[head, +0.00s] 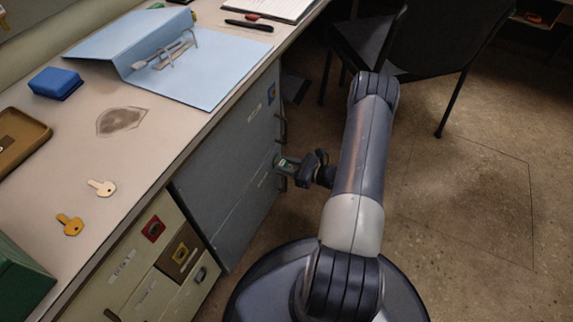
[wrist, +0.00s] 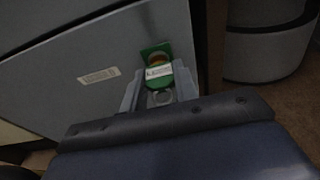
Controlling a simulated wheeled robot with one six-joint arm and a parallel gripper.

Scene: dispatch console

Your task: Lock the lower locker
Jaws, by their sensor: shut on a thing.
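The grey lower locker (head: 243,212) is under the desk in the head view, its door flush with the front. Its grey face with a small label also fills the left of the wrist view (wrist: 75,55). A green lock plate (wrist: 155,49) with an orange-brown centre sits near the door's right edge. My gripper (head: 287,164) is in front of this edge. In the wrist view my gripper (wrist: 158,85) is shut on a green-headed key (wrist: 160,74) with a white label and a grey ring. The key's tip is hidden, so I cannot tell how deep it sits.
The upper locker (head: 228,142) has a blue plate (head: 271,92). A dark chair (head: 440,40) stands behind my arm. Floor at right is clear.

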